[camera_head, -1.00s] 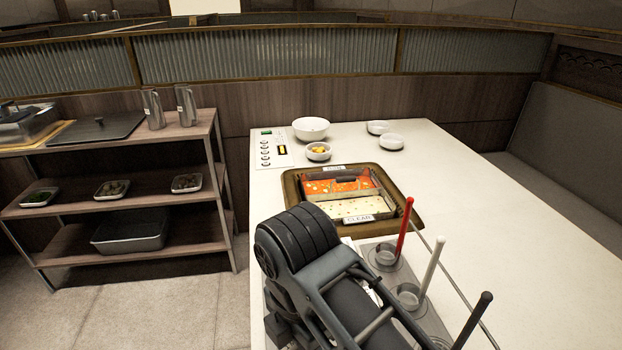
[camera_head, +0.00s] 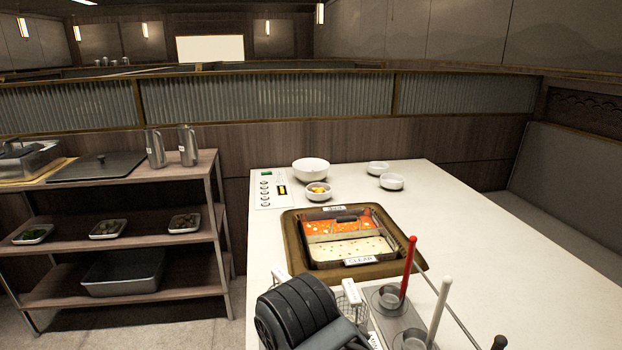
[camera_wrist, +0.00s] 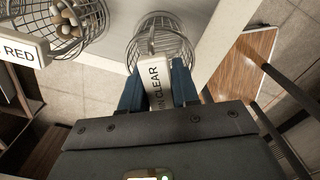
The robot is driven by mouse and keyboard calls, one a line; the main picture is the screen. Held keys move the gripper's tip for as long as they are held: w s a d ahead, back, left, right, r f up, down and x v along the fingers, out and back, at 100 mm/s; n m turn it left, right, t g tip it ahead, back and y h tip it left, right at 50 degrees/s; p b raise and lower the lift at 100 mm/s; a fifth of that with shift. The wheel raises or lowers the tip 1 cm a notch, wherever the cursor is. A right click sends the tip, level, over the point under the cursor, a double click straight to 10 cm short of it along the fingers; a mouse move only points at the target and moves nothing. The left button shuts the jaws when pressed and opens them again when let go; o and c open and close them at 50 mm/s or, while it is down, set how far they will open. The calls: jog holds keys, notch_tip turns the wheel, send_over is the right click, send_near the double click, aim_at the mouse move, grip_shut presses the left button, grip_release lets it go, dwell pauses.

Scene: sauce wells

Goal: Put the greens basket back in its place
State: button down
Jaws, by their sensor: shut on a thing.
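My gripper (camera_wrist: 158,92) is shut on the pale handle of a wire basket (camera_wrist: 160,40). The handle's label ends in "CLEAR"; its first word is hidden. The basket hangs beyond my fingers, beside a white edge, with tiled floor showing past it. I cannot make out any greens in it. A second wire basket (camera_wrist: 62,30), labelled "RED", holds pale round pieces at the upper left. In the head view, wire mesh (camera_head: 350,302) shows behind my dark arm, below the hotpot (camera_head: 388,268); I cannot tell which basket it is. My fingers are hidden there.
The hotpot has red broth behind and pale broth in front. A grey sauce tray (camera_head: 392,325) with red, white and black upright handles stands to its right front. Bowls (camera_head: 311,168) stand at the back. A shelf (camera_head: 130,165) stands left; the table's right side is clear.

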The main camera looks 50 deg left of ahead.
jog(key=shift+f, duration=0.35)
dwell(0.3)
jog(key=c, duration=0.8)
grip_release()
jog(key=shift+o, duration=0.5)
jog(key=o, duration=0.7)
jog(key=shift+r+p, duration=4.1)
jog(key=shift+r, duration=1.45)
